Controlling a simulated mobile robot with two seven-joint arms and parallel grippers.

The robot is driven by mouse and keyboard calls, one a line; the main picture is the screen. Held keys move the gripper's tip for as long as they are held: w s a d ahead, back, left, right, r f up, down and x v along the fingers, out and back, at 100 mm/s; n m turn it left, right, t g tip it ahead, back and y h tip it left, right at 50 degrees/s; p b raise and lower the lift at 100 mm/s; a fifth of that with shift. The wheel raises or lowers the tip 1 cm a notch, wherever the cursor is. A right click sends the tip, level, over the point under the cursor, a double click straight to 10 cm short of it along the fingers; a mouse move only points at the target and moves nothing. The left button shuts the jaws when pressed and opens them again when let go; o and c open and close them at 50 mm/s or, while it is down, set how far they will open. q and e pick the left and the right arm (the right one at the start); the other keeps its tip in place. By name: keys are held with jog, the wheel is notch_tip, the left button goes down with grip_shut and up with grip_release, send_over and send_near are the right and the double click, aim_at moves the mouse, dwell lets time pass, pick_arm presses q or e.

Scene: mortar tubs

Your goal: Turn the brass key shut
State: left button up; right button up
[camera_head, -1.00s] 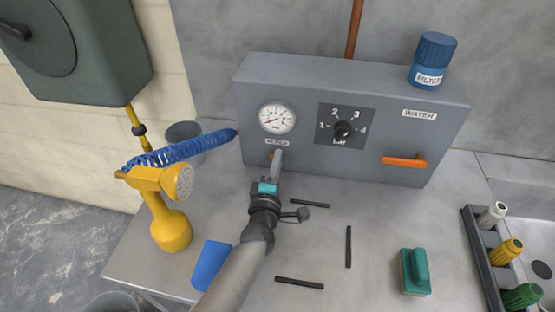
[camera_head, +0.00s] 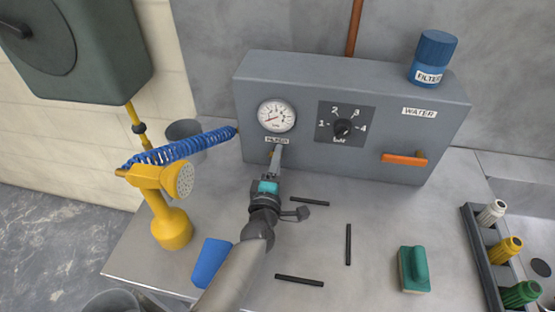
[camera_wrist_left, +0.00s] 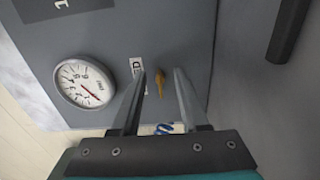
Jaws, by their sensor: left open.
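The brass key (camera_wrist_left: 159,84) sits on the front of the grey box, beside a small label (camera_wrist_left: 138,77). In the head view only a bit of the brass key (camera_head: 270,155) shows past my gripper, under the gauge (camera_head: 276,116). My left gripper (camera_head: 276,152) is open in front of the box. In the left wrist view the fingers of my left gripper (camera_wrist_left: 162,72) are spread, with the key between them in the picture. I cannot tell whether either finger touches it. My right gripper is not in view.
The grey box (camera_head: 300,75) carries a dial (camera_head: 343,129) and an orange lever (camera_head: 404,159). Dark strips (camera_head: 348,245) and a green block (camera_head: 414,269) lie on the bench.

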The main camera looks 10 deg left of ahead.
pick_arm(q)
jog(key=s+p, duration=0.1)
jog(key=s, duration=1.4)
jog(key=shift+s, duration=0.15)
